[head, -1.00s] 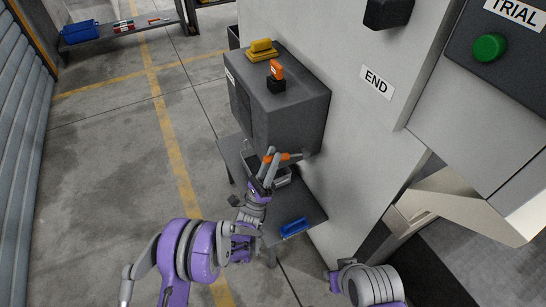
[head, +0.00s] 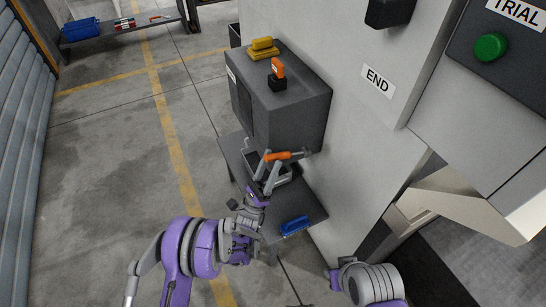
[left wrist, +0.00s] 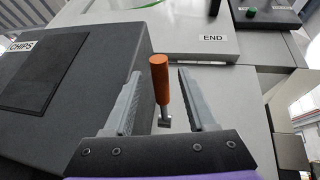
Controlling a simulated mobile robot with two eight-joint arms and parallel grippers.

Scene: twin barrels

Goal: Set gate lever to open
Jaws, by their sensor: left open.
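An orange-handled lever (head: 277,156) on a short grey stem sits low by the pale wall, under the dark box; I take it as the gate lever. In the left wrist view the orange handle (left wrist: 160,80) stands between the two finger pads. My left gripper (head: 268,166) is open, its fingertips close to the handle in the head view. I cannot tell whether a finger touches it. No label for the lever's positions is readable. My right gripper is out of view; only part of my right arm shows at the bottom.
The dark box (head: 298,115) carries a small orange-topped switch (head: 278,68) and a yellow block (head: 262,48). A grey shelf (head: 305,205) below holds a blue object (head: 294,225). An END label (head: 377,79) and a green button (head: 490,46) are on the right. Floor at left is clear.

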